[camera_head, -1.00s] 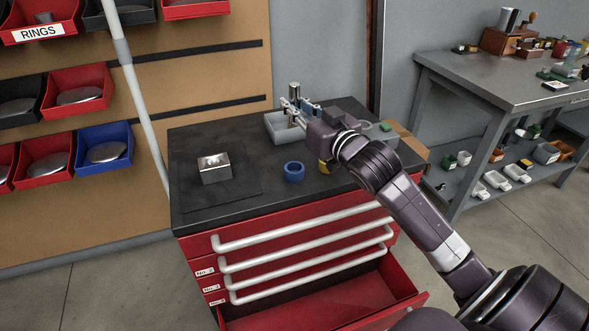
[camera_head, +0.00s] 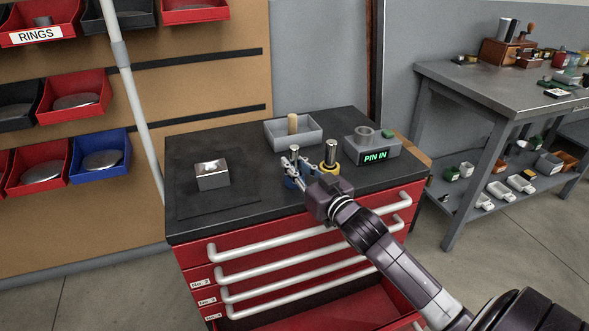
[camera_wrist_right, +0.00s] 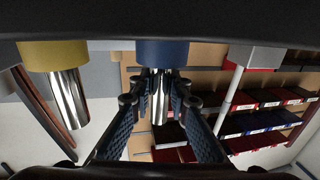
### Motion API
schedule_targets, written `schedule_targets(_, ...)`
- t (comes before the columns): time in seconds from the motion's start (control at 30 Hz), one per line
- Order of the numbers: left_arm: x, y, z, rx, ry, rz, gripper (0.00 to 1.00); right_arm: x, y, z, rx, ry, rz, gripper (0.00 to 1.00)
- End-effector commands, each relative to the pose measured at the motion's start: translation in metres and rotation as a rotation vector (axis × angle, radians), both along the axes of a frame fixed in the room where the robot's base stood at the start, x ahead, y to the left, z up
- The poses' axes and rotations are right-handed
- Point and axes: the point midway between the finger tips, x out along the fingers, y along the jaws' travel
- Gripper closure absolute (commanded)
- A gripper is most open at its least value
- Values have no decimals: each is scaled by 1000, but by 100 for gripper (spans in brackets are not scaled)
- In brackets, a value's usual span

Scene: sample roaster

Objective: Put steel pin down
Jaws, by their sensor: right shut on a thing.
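My right gripper (camera_head: 294,171) is low over the front of the black cabinet top, shut on an upright steel pin (camera_head: 294,153). The blue ring (camera_head: 290,183) is right at the pin's lower end, partly hidden by the fingers. In the right wrist view the pin (camera_wrist_right: 159,103) shows between the fingers, lined up with the blue ring (camera_wrist_right: 163,53). I cannot tell whether the pin's foot rests on the cabinet top. A second steel pin (camera_head: 331,149) stands upright in the yellow ring (camera_head: 330,169), just right of the gripper. My left gripper is not in view.
A grey box (camera_head: 352,147) with a "PIN IN" display stands behind right. A grey tray (camera_head: 275,141) with a wooden peg (camera_head: 292,124) is behind. A steel block (camera_head: 212,176) is at left, with clear top between. A red drawer (camera_head: 350,308) is open below.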

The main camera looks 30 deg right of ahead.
Motion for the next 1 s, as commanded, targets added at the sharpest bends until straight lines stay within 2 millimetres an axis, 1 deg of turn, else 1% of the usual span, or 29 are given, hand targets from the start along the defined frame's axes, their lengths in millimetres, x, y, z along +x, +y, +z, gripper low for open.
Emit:
schedule_targets(0.13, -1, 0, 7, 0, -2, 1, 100, 0, 0, -5, -1, -6, 1, 100)
schedule_targets(0.4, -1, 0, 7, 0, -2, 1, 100, 0, 0, -6, -1, -5, 1, 100)
schedule_targets(0.43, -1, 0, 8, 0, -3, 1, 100, 0, 0, -8, 0, -1, 0, 83)
schedule_targets(0.57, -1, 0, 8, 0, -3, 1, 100, 0, 0, -7, -1, -1, 0, 68)
schedule_targets(0.6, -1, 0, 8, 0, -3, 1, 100, 0, 0, -7, -1, -1, 0, 66)
schedule_targets(0.9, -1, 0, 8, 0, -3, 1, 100, 0, 0, -5, -1, -2, 1, 66)
schedule_targets(1.0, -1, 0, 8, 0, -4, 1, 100, -7, 0, -7, 0, 1, 0, 66)
